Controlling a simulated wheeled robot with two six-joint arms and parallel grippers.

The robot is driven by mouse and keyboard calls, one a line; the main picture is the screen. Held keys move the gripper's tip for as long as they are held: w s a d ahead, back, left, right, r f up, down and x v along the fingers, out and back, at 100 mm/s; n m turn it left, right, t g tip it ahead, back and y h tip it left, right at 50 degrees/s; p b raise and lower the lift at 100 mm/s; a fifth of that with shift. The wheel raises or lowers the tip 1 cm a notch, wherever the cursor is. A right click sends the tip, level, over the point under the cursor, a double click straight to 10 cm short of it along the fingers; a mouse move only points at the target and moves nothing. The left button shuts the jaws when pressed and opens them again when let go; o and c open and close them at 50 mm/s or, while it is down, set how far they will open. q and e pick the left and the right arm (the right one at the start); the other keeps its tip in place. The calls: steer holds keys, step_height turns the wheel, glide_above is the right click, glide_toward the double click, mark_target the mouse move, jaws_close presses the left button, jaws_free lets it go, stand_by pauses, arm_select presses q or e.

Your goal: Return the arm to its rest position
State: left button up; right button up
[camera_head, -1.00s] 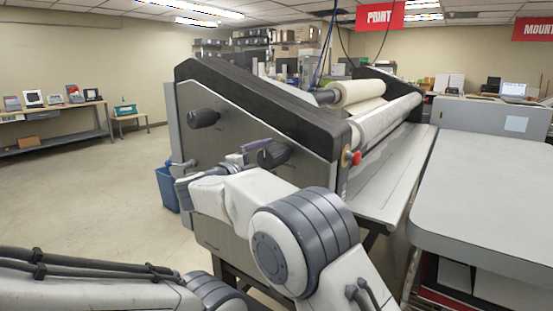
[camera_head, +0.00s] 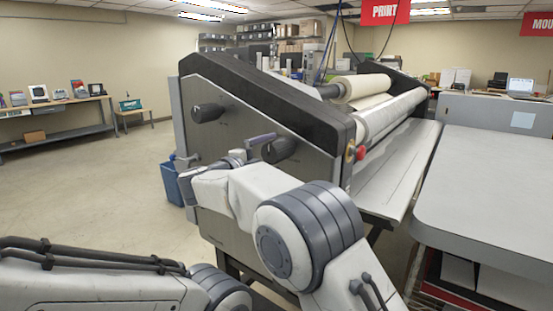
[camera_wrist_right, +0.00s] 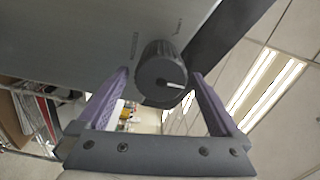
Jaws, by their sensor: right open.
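My right gripper (camera_head: 257,148) is in front of the near side panel of the laminator (camera_head: 222,165), beside its right black knob (camera_head: 280,150). In the right wrist view the gripper (camera_wrist_right: 160,76) is open, with its two purple fingers apart. The same knob (camera_wrist_right: 162,70), with a white pointer line, shows between and beyond the fingers. I cannot tell whether any finger touches it. A second black knob (camera_head: 207,112) is higher up to the left on the panel. My left arm comes in at the lower left; its gripper is outside the view.
A red button (camera_head: 361,154) sits at the laminator's front corner. A grey table (camera_head: 490,185) stands close on the right. A blue bin (camera_head: 172,183) is on the floor left of the laminator. Open floor lies to the left, up to a wall bench (camera_head: 60,140).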

mark_target(285, 148)
steer(key=p+x, duration=0.1)
steer(key=x, duration=0.5)
steer(key=shift+w+d, duration=0.2)
steer(key=shift+d, duration=0.05)
